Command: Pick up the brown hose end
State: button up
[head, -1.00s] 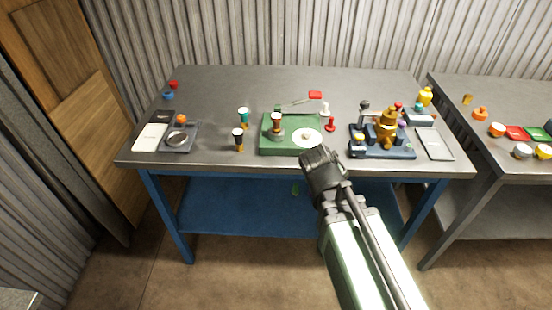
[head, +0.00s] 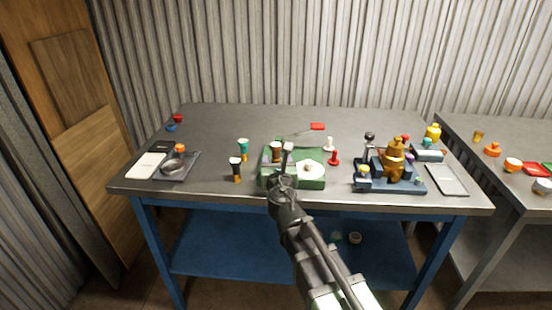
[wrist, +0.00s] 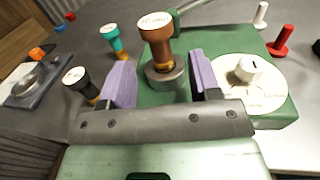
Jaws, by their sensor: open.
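The brown hose end (wrist: 157,42) has a pale labelled top and a brass-coloured lower part. It stands upright in a grey round socket (wrist: 167,78) on a green block (wrist: 276,104). In the head view the brown hose end (head: 276,150) shows just beyond my gripper (head: 281,180). In the wrist view my gripper (wrist: 161,80) is open, its two purple fingers to the left and right of the socket and the lower hose end. The fingers look apart from it; their exact depth is hard to tell.
A white dial (wrist: 252,80) with a knob sits on the block, right of my gripper. A teal hose end (wrist: 114,42) and a black one (wrist: 79,84) stand to the left. A red piece (wrist: 281,41) stands to the right. A blue-grey fixture (head: 394,176) stands farther right.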

aim_at(276, 155)
jog(key=w, duration=0.5)
jog(key=shift+w+a, duration=0.1)
jog(key=shift+a, duration=0.2)
jog(key=shift+c, duration=0.2)
jog(key=c, duration=1)
notch_tip(276, 155, up, 20)
jog(key=p, duration=2)
